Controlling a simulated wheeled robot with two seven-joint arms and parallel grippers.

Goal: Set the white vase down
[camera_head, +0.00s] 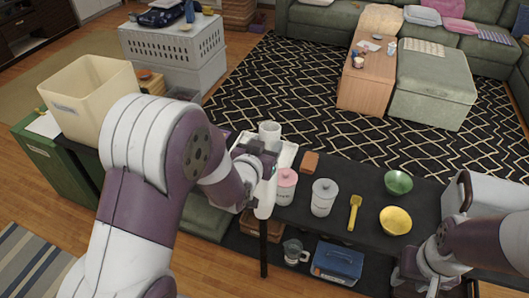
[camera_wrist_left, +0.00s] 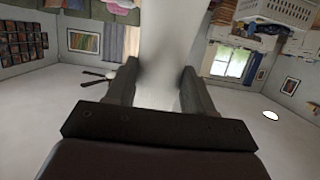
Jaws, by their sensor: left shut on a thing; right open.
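My left gripper (camera_head: 262,165) is shut on the white vase (camera_head: 265,204), whose lower part shows below the fingers in the head view, over the near edge of the dark table (camera_head: 330,226). In the left wrist view the vase (camera_wrist_left: 163,50) is a blurred white shape between the two fingers (camera_wrist_left: 158,76). Its base and whether it touches the table cannot be made out. My right gripper (camera_head: 425,280) is open at the lower right, partly hidden by its own arm.
A white tray (camera_head: 287,157) holding a white cup (camera_head: 269,131) lies behind the left gripper. Further right are a yellow scoop (camera_head: 354,212), green bowl (camera_head: 398,182) and yellow bowl (camera_head: 395,220), with bare table between.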

